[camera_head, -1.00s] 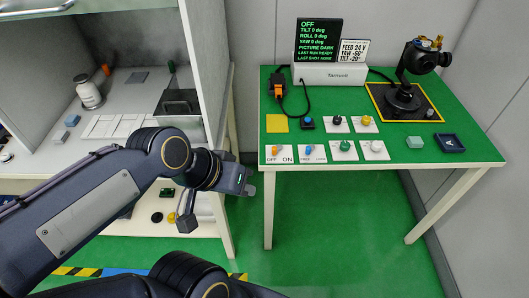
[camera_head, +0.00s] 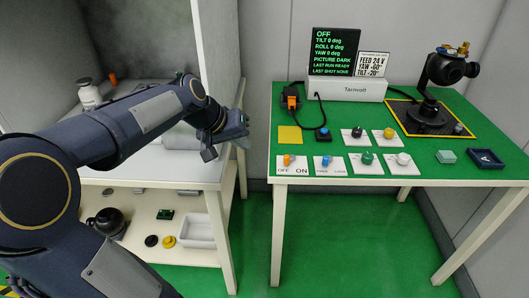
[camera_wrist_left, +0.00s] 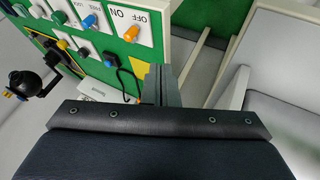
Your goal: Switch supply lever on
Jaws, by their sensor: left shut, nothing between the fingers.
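The supply lever (camera_head: 287,160) is an orange knob on a white plate marked OFF and ON, at the front left corner of the green table. It leans toward the OFF side. In the left wrist view the orange lever (camera_wrist_left: 131,34) shows near the top, beyond the fingers. My left gripper (camera_head: 240,132) is shut and empty, in the air left of the table's front left corner, apart from the lever. Its fingers (camera_wrist_left: 160,84) point toward the table in the wrist view. The display (camera_head: 334,51) reads OFF and picture dark. My right gripper is not in view.
Beside the lever plate are a blue lever (camera_head: 325,160), a green knob (camera_head: 367,158) and a white knob (camera_head: 403,159). A yellow square (camera_head: 289,135) lies behind. The gimbal camera (camera_head: 430,115) stands at the back right. A white shelf unit (camera_head: 207,173) stands left of the table.

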